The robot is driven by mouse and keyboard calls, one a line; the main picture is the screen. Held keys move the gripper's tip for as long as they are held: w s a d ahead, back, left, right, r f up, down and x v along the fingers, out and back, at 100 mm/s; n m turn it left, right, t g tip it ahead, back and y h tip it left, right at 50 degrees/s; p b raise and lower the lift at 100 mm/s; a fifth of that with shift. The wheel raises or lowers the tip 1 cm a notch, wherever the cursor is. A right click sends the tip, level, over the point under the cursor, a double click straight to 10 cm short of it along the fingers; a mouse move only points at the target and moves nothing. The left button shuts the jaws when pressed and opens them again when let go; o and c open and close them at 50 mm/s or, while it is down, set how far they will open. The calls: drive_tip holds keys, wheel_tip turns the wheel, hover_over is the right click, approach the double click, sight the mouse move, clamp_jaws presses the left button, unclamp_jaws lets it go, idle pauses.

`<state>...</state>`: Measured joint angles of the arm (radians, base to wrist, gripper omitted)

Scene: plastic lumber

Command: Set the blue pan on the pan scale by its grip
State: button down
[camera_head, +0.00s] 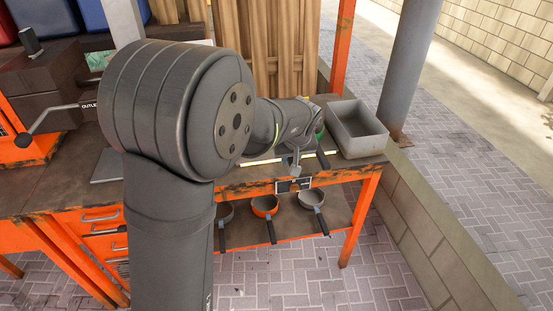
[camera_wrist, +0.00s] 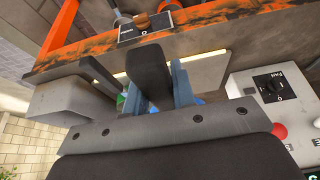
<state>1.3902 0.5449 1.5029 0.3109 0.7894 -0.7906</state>
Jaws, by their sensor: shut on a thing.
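My gripper (camera_wrist: 155,82) is shut on a black grip (camera_wrist: 151,62) that stands between its two blue-grey fingers. Small bits of blue (camera_wrist: 197,100) show behind the fingers, consistent with the blue pan, but the pan's bowl is hidden by my gripper. In the head view my gripper (camera_head: 296,167) is small, over the front part of the bench at its right end, and my arm covers much of the bench. I cannot pick out the pan scale with certainty in either view.
A grey open bin (camera_head: 357,133) stands at the bench's right end. On the shelf below are an orange pan (camera_head: 265,205) and grey pans (camera_head: 311,198). A black label plate (camera_head: 293,185) is on the bench front. A light panel with a knob (camera_wrist: 270,86) shows at right.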

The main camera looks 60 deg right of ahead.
drive_tip(key=shift+s+r, duration=0.4)
drive_tip(key=shift+s, duration=0.15)
drive_tip(key=shift+s+a+r, duration=0.1)
drive_tip(key=shift+a, duration=0.1)
drive_tip(key=w+a+f+n+t+y, duration=0.1)
drive_tip(key=w+a+f+n, duration=0.2)
drive_tip(key=w+a, duration=1.1)
drive_tip(key=w+a+f+n+y, duration=0.1)
drive_tip(key=w+a+f+n, duration=0.25)
drive_tip(key=w+a, duration=1.1)
drive_tip(key=shift+m, duration=0.25)
drive_tip(key=w, duration=0.4)
drive_tip(key=w+d+f, duration=0.1)
drive_tip(key=w, duration=0.4)
drive_tip(key=w+d, duration=0.1)
drive_tip(key=w, duration=0.3)
drive_tip(key=shift+w+d+f, duration=0.1)
drive_tip(key=shift+w+f, duration=0.15)
drive_tip(key=shift+w, duration=0.15)
drive_tip(key=shift+f, duration=1.2)
drive_tip(key=c, duration=1.1)
unclamp_jaws()
